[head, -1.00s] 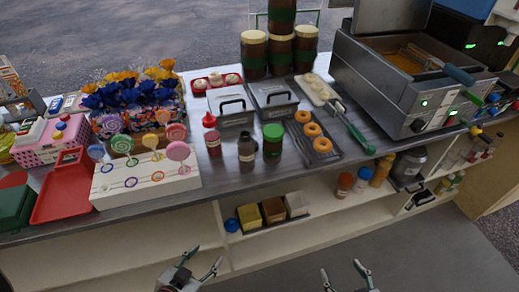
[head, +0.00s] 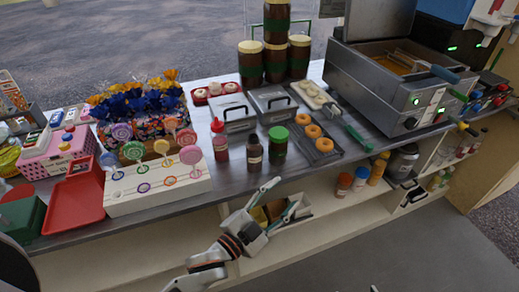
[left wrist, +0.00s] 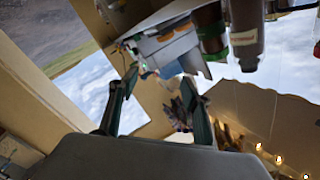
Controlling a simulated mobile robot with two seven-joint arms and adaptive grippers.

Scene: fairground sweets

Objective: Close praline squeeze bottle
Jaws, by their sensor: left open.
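A dark brown bottle (head: 254,155) with a narrow neck stands upright on the counter, between a red-topped bottle (head: 220,145) and a green-lidded jar (head: 278,145). I take it for the praline squeeze bottle; no coloured cap shows on it. In the left wrist view what looks like the same bottle (left wrist: 245,30) appears upside down at the top, apart from the fingers. My left gripper (head: 284,195) is open and empty in front of the counter edge, below and right of the bottle. Its fingers (left wrist: 160,90) also show in the left wrist view. Only a tip of my right gripper (head: 374,289) shows at the bottom edge.
A white lollipop stand (head: 150,195) and a red tray (head: 75,205) are to the left. A donut tray (head: 325,155) and a fryer (head: 395,95) are to the right. Metal lidded tubs (head: 235,112) stand behind. Shelf bins (head: 265,212) are partly hidden by my left gripper.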

